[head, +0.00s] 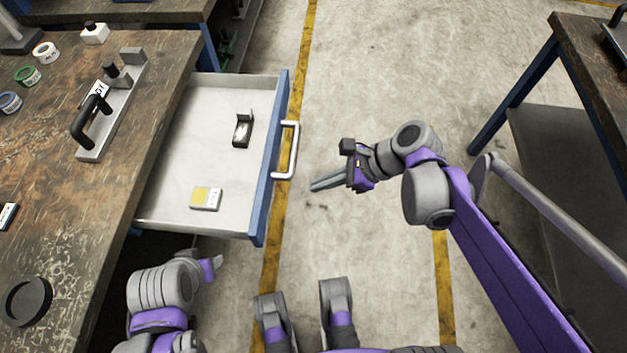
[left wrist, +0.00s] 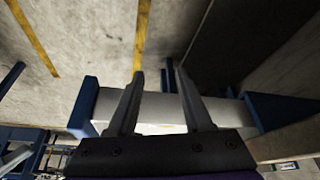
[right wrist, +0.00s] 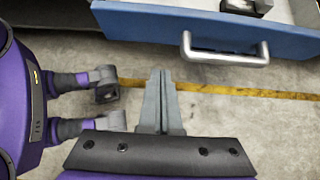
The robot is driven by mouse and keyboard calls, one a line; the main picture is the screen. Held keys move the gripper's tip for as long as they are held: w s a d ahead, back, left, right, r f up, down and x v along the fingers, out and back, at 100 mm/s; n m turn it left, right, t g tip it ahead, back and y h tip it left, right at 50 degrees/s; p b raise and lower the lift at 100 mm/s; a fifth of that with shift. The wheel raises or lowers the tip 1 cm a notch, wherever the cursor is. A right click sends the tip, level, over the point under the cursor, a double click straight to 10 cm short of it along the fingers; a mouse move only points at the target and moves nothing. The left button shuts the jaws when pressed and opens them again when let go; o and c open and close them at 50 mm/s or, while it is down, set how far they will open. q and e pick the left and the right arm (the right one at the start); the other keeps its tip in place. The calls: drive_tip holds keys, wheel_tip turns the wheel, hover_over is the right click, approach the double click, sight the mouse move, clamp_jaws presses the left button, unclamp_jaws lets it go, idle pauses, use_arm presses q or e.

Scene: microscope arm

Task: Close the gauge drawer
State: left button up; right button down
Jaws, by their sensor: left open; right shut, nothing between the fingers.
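The gauge drawer (head: 170,180) is pulled well out of the workbench on the left. It has a pale tray, a blue front panel (head: 270,165) and a silver handle (head: 293,150). The handle also shows in the right wrist view (right wrist: 224,58). My right gripper (head: 314,186) is shut and empty, to the right of the handle and apart from it. Its closed fingers show in the right wrist view (right wrist: 161,76).
A small dark metal block (head: 243,130) and a yellow-and-white box (head: 206,198) lie in the drawer. The workbench top (head: 60,190) carries a handled fixture (head: 112,105) and tape rolls. Open floor (head: 350,260) lies right of the drawer. Another table (head: 575,60) stands far right.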

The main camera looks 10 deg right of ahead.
drive_tip(key=shift+w+a+f+b, duration=0.5)
drive_tip(key=shift+a+f, duration=0.4)
drive_tip(key=shift+a, duration=0.6)
drive_tip(key=shift+w+a+f+b, duration=0.4)
drive_tip(key=shift+a+f, duration=0.5)
drive_tip(key=shift+a, duration=0.55)
drive_tip(key=shift+w+a+f+b, duration=0.5)
drive_tip(key=shift+a+f, duration=0.4)
drive_tip(key=shift+a, duration=0.6)
drive_tip(key=shift+w+a, duration=0.1)
drive_tip(key=shift+a, duration=0.25)
drive_tip(key=p, duration=0.2)
approach(167, 189)
drive_tip(key=a, duration=0.2)
drive_tip(key=w+a+f, duration=0.1)
drive_tip(key=a, duration=0.1)
drive_tip(key=w+a+f, duration=0.1)
drive_tip(key=a, duration=0.1)
drive_tip(key=shift+a+f, duration=0.15)
drive_tip(key=shift+f, duration=0.05)
drive_tip(key=shift+w+a, duration=0.1)
drive_tip(key=shift+a, duration=0.15)
drive_tip(key=shift+a+r, duration=0.1)
